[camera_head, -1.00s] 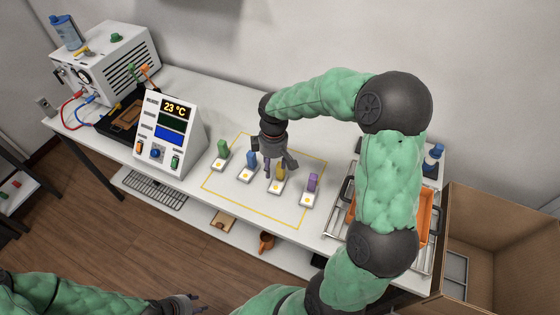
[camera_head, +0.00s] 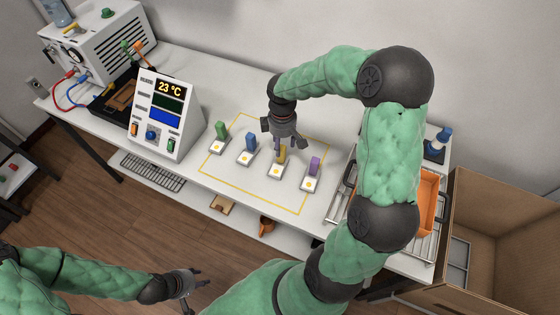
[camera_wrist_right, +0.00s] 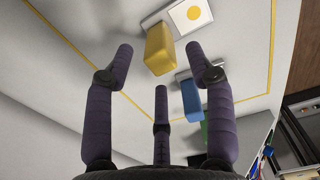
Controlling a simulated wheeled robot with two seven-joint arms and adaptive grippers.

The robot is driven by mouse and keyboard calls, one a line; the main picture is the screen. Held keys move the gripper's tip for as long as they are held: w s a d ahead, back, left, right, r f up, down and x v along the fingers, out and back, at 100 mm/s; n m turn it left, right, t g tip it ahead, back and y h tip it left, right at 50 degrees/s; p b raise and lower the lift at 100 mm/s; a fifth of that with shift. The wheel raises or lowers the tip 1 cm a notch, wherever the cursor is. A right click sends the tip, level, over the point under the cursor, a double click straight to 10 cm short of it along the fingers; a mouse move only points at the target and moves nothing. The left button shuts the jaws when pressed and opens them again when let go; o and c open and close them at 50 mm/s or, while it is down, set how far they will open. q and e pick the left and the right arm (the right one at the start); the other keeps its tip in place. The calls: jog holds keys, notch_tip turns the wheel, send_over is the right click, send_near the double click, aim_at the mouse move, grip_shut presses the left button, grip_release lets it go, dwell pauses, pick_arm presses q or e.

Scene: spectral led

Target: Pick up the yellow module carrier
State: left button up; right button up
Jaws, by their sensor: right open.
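The yellow module carrier (camera_head: 281,157) is an upright yellow block on a white base with a yellow dot, inside a yellow outline on the table. In the right wrist view the yellow block (camera_wrist_right: 160,50) lies ahead of the fingertips, between the two outer fingers and not touching them. My right gripper (camera_head: 287,146) is open and empty, just above and behind the carrier, partly covering its top in the head view. It also shows in the wrist view (camera_wrist_right: 163,65). My left gripper (camera_head: 196,288) is off the table at the lower left, fingers apart and empty.
Blue (camera_head: 251,142) and green (camera_head: 221,131) carriers stand left of the yellow one; a purple carrier (camera_head: 314,166) stands close on its right. A display box (camera_head: 165,115) is further left. An orange bin (camera_head: 428,200) and an open cardboard box (camera_head: 495,220) are at right.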

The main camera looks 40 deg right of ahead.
aim_at(282, 148)
notch_tip(282, 148, down, 3)
jog(key=shift+d+f+b, duration=0.1)
jog(key=shift+b, duration=0.35)
grip_shut()
jog(key=shift+r, duration=0.2)
